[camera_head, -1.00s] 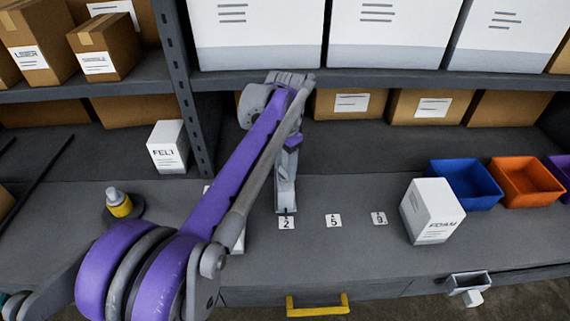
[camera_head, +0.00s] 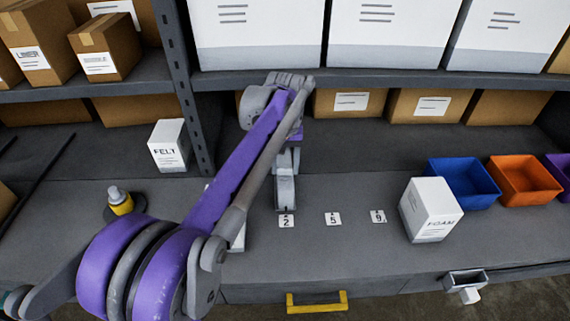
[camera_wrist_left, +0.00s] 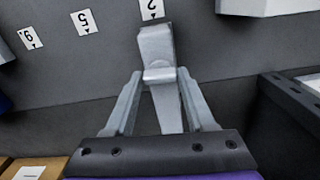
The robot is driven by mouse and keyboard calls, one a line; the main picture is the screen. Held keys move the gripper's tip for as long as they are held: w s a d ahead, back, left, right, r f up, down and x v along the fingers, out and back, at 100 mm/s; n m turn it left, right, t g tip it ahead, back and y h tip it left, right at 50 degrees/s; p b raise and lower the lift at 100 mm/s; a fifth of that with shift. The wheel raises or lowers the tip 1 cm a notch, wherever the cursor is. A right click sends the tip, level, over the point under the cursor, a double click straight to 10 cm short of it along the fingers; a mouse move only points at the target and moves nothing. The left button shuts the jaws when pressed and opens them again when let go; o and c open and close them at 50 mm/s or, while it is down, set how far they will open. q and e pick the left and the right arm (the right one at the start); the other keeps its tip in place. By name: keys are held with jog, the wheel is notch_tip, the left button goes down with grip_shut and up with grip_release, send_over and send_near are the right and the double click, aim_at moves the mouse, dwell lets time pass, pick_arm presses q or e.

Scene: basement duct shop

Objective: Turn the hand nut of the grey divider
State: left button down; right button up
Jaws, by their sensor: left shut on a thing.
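The grey divider (camera_head: 285,193) stands on the grey bench with its near end beside the card marked 2 (camera_head: 286,221). In the left wrist view the grey divider (camera_wrist_left: 156,42) runs from that card back between my fingers. Its pale hand nut (camera_wrist_left: 160,76) sits crosswise between the two fingertips. My left gripper (camera_head: 287,160) reaches in from above and behind in the head view. In the left wrist view my left gripper (camera_wrist_left: 160,74) is shut on the hand nut. My arm hides part of the bench. My right gripper is not in view.
Cards 5 (camera_head: 333,218) and 9 (camera_head: 378,216) lie right of the divider. A white FOAM box (camera_head: 430,210), a blue bin (camera_head: 466,183) and an orange bin (camera_head: 525,181) stand further right. A FELT box (camera_head: 169,146) is left, by a shelf post (camera_head: 190,90).

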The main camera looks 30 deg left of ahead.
aim_at(285, 168)
pick_arm(q)
jog(key=shift+n, duration=0.7)
jog(key=shift+c, duration=1.2)
grip_release()
notch_tip(285, 168, up, 11)
jog(key=shift+p, duration=0.45)
jog(key=shift+f, duration=0.1)
